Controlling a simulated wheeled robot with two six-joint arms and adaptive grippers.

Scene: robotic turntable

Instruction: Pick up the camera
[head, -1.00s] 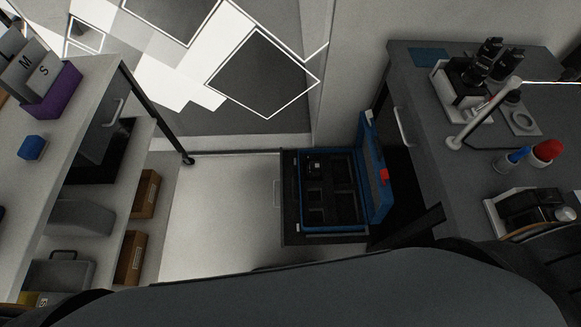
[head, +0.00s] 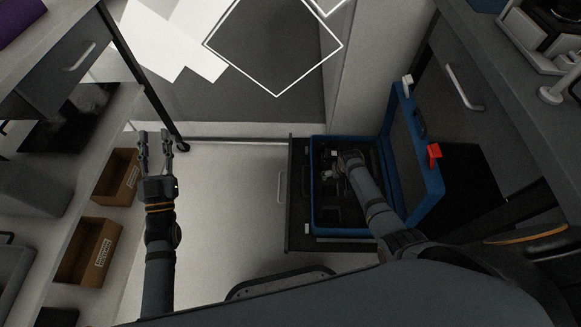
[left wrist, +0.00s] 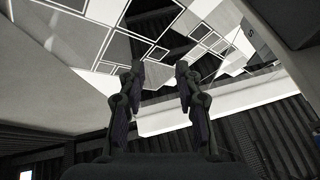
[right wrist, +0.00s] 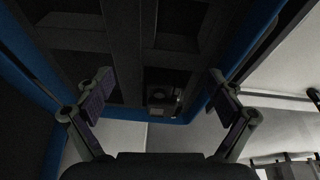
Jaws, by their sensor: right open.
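A small dark camera (right wrist: 163,96) sits in a compartment of the blue-edged case (head: 313,205); it shows between the open fingers in the right wrist view. In the head view it is mostly hidden by my right gripper (head: 332,168), which reaches down into the case's far left part. In the right wrist view my right gripper (right wrist: 157,95) is open, its fingers apart on either side of the camera and not closed on it. My left gripper (head: 155,140) is open and empty over the floor left of the case; it also shows in the left wrist view (left wrist: 158,75).
The case's lid (head: 418,150) stands open on the right, with a red latch (head: 433,152). The case sits in a dark open drawer (head: 298,190). A shelf with brown boxes (head: 88,252) stands on the left. Light floor (head: 220,220) is clear between.

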